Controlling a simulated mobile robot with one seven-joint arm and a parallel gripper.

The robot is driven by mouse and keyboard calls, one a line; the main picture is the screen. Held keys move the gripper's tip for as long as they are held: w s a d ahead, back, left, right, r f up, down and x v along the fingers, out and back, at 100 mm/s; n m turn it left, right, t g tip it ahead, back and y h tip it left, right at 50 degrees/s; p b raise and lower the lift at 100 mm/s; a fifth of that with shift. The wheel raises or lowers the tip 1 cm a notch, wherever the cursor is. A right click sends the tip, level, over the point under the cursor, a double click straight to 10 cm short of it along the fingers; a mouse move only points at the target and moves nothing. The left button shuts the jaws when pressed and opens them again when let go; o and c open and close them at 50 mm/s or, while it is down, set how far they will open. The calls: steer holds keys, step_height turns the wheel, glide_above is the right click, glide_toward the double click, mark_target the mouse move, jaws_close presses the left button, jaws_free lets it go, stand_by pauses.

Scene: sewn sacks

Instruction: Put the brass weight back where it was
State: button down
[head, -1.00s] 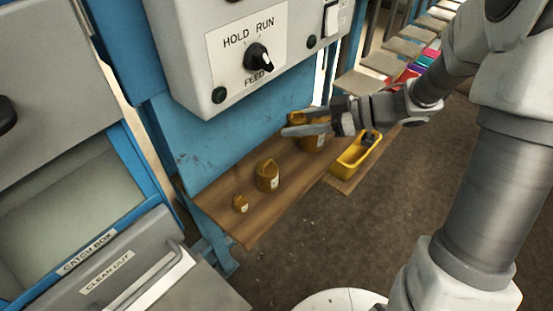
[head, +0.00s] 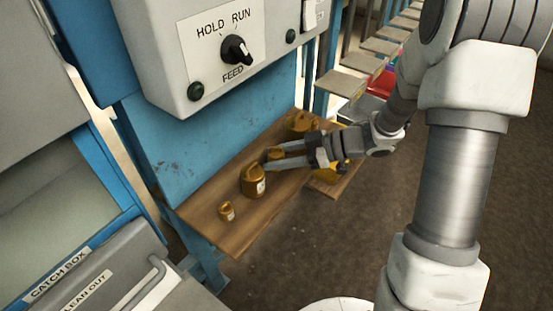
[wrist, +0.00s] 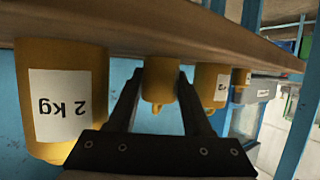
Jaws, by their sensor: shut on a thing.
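My gripper (head: 276,158) is shut on a brass weight (head: 274,153) at the wooden shelf. In the wrist view, which is upside down, the held weight (wrist: 160,82) is between the two fingers, its base at or very near the shelf (wrist: 150,28); I cannot tell whether it touches. It is in the row between the large weight (head: 303,122), labelled 2 kg in the wrist view (wrist: 65,100), and a medium weight (head: 254,181). The smallest weight (head: 226,211) stands at the near end. The fingers partly hide the held weight.
The blue panel (head: 190,150) stands behind the weights. The shelf's front side is open.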

stand_by(0.3)
steer(key=c, duration=0.6)
jaws_free()
